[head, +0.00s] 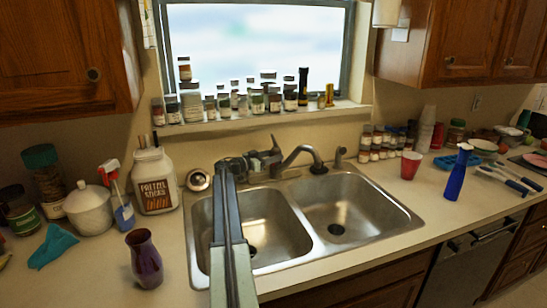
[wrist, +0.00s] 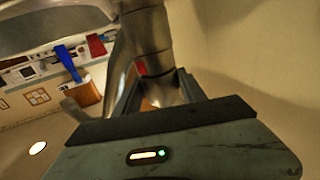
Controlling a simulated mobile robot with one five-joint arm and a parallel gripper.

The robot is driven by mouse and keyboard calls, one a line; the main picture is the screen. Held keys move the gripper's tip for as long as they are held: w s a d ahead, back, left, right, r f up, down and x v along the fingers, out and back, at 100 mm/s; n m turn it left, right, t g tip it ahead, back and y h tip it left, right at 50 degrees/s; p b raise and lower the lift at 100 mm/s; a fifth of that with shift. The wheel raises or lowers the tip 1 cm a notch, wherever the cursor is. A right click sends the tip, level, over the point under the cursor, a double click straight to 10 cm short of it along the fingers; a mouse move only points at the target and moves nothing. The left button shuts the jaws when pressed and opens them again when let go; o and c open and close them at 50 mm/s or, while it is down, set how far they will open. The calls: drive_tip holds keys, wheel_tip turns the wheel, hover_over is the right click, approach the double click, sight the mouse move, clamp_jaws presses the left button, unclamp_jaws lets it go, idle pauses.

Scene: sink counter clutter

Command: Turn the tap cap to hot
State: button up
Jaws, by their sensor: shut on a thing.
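The metal tap (head: 268,158) stands behind the double sink in the head view, with its spout reaching to the right over the basins. My gripper (head: 232,167) reaches over the left basin to the left end of the tap. In the wrist view, the jaws of my gripper (wrist: 160,92) are around a shiny metal part of the tap (wrist: 148,42), which fills the space between them. A small red mark (wrist: 141,68) shows on this metal. The contact and the cap's exact turn are partly hidden by the jaws.
The double sink (head: 338,229) lies below the tap. A pretzel jar (head: 155,190), a spray bottle (head: 122,213) and a purple vase (head: 145,262) stand to the left. A red cup (head: 410,165) and blue bottle (head: 458,178) stand to the right. Several small jars line the window sill.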

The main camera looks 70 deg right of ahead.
drive_tip(key=shift+m+g+y, duration=0.5)
drive_tip(key=shift+g, duration=0.1)
drive_tip(key=o, duration=1.1)
drive_tip(key=shift+w, duration=0.1)
drive_tip(key=v, duration=0.7)
drive_tip(key=shift+w+a, duration=0.2)
drive_tip(key=shift+a, duration=0.05)
